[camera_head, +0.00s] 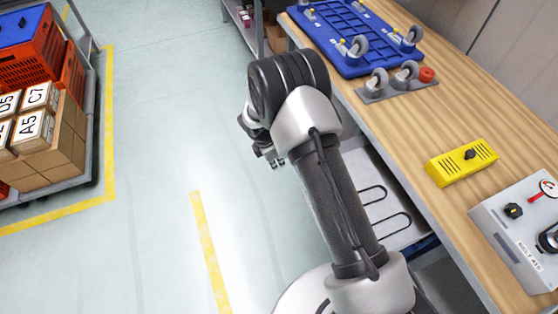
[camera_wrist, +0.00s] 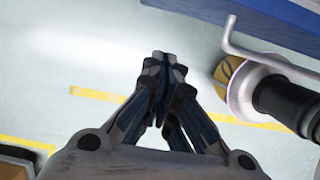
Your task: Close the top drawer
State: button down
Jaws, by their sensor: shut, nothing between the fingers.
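My gripper (camera_head: 276,162) hangs over the floor, left of the workbench, in the head view. In the wrist view its fingers (camera_wrist: 163,62) are together with nothing between them. A light grey panel with dark U-shaped loops (camera_head: 365,172), which seems to be part of the drawer unit, shows below the bench edge, partly behind my arm. I cannot tell which drawer it is or how far it is open. In the wrist view a blue panel (camera_wrist: 268,22) with a pale bent bar (camera_wrist: 240,47), perhaps a handle, lies upper right, apart from the fingers.
The wooden workbench (camera_head: 455,115) holds a blue pallet-like frame (camera_head: 350,32), loose casters (camera_head: 390,80), a yellow box (camera_head: 460,162) and a grey control box (camera_head: 520,230). A cart with cartons (camera_head: 55,150) and orange totes (camera_head: 30,55) stands left. The floor between is clear.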

jog(key=w+d+f+b, duration=0.1)
jog(key=d+f+b, duration=0.1)
jog(key=d+f, duration=0.3)
jog(key=shift+w+d+f+b, duration=0.2)
jog(key=shift+w+f+b, duration=0.15)
jog(key=shift+f, duration=0.4)
jog(key=shift+d, duration=0.1)
